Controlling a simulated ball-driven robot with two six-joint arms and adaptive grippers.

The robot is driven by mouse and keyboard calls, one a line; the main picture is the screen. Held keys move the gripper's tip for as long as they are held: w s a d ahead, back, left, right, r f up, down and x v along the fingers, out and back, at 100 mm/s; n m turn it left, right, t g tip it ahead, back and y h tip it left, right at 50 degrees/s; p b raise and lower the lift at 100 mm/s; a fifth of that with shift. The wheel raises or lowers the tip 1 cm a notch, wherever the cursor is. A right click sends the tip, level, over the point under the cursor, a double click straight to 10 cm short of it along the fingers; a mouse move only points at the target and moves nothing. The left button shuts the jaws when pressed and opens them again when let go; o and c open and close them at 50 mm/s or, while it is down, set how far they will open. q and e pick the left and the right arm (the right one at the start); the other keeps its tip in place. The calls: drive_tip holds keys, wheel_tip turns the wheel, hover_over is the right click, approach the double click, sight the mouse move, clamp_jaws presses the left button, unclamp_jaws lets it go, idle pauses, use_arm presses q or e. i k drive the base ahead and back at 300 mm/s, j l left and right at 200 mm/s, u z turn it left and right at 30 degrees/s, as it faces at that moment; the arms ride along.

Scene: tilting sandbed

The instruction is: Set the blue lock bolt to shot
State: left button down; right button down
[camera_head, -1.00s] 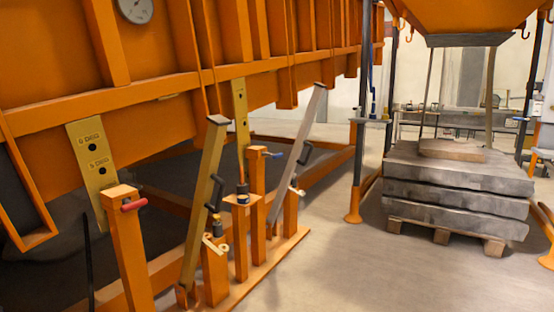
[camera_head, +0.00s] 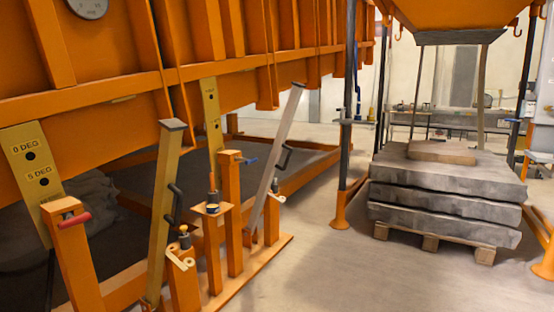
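The blue lock bolt (camera_head: 249,160) shows as a small blue handle at the top of an orange post (camera_head: 231,205), right of centre-left in the head view. A brass plate with holes (camera_head: 211,120) hangs from the orange sandbed just left of and behind that post. Whether the bolt sits in a hole of the plate is too small to tell. A red-handled bolt (camera_head: 74,220) is on a nearer post at the left, beside a brass plate marked 0 DEG and 5 DEG (camera_head: 35,170). Neither of my grippers is in view.
The orange sandbed (camera_head: 120,90) fills the upper left. A brass lever (camera_head: 164,205) and a grey lever (camera_head: 277,150) stand on either side of the blue bolt's post. Stacked grey slabs (camera_head: 445,190) on a pallet stand at right. Bare floor (camera_head: 330,265) lies between.

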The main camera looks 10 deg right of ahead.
sight(247, 162)
drive_tip(key=i+l, duration=0.45)
drive_tip(key=i+l+z, duration=0.15)
drive_tip(key=i+l, duration=0.25)
drive_tip(key=i, duration=0.2)
drive_tip(key=i+j+z, duration=0.15)
drive_tip(key=i+j, duration=0.75)
drive_tip(key=i, duration=0.15)
drive_tip(key=i+j, duration=0.2)
drive_tip(key=j, duration=0.2)
drive_tip(key=i+j, duration=0.2)
drive_tip(key=j, duration=0.15)
